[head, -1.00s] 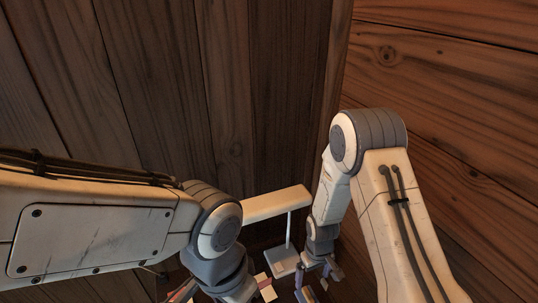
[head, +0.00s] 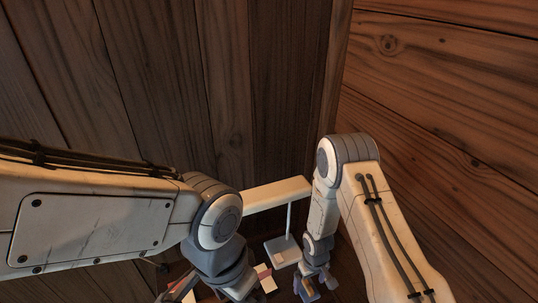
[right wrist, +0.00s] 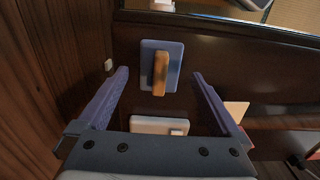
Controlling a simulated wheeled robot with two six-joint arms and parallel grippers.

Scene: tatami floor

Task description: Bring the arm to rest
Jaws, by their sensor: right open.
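My right gripper (head: 313,285) hangs low at the bottom of the head view, right of the lamp base. In the right wrist view my right gripper (right wrist: 160,74) is open, with its two purple fingers spread wide. A blue plate with an orange-yellow bar on it (right wrist: 161,68) shows in the gap between the fingers; I see no contact with either finger. My left arm (head: 95,232) comes in from the left, and its wrist points down at the bottom edge. The left gripper's fingers are not clear there.
A white desk lamp (head: 276,195) stands between my two arms, its base (head: 282,250) close to the right gripper. A white object (right wrist: 158,125) lies just before the right gripper's palm. Dark wooden walls (head: 440,120) rise behind and at right.

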